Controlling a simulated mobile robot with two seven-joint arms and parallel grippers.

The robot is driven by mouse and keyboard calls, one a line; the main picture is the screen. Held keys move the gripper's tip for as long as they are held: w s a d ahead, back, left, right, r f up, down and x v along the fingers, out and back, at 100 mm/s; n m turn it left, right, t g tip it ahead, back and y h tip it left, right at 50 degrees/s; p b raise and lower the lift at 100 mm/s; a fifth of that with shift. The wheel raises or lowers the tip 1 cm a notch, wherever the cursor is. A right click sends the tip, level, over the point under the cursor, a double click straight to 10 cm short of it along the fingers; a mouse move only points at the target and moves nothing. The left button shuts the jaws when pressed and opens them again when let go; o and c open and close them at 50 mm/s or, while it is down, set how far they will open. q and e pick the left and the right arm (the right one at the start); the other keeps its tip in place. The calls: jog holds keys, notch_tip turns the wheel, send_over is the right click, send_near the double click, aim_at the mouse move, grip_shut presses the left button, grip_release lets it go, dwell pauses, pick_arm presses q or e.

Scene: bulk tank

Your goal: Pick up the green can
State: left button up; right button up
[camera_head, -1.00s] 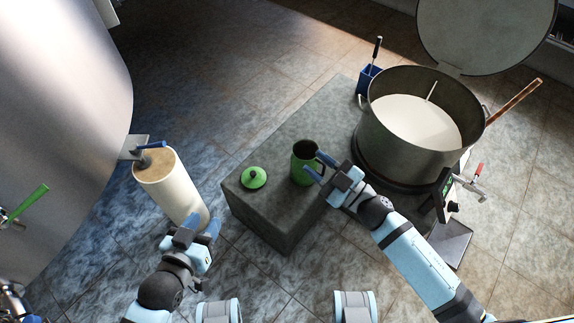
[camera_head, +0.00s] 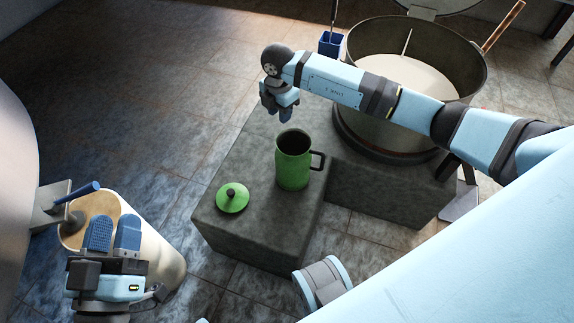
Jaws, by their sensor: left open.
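The green can (camera_head: 293,168) stands upright on the grey block (camera_head: 250,240), its dark mouth open at the top and a handle on its right side. Its green lid (camera_head: 232,197) with a dark knob lies on the block to the left. My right gripper (camera_head: 281,112) points down behind and above the can, apart from it; its jaws are seen too edge-on to judge. My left gripper (camera_head: 113,234) is open and empty, in front of the cream cylinder (camera_head: 155,240) at the lower left.
A large steel vat (camera_head: 480,85) with pale liquid stands on the block behind my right arm. A blue holder (camera_head: 331,44) is beside it. A blue-handled valve (camera_head: 75,193) juts from the tank (camera_head: 15,190) at left.

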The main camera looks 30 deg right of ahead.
jog(key=b, duration=0.2)
send_near(283, 145)
jog(key=a+f, duration=0.1)
jog(key=f+b, duration=0.1)
jog(key=f, duration=0.1)
jog(key=d+f+b, duration=0.1)
jog(key=f, duration=0.1)
jog(key=shift+f, duration=0.15)
jog(key=shift+f+b, duration=0.4)
jog(key=shift+f, duration=0.05)
pick_arm(q)
notch_tip(283, 145, down, 7)
jog(key=g, duration=0.3)
jog(key=shift+w+d+f+m, duration=0.15)
jog(key=shift+d+m, duration=0.15)
jog(key=shift+d, duration=0.1)
pick_arm(e)
jog(key=shift+c, duration=0.5)
grip_shut()
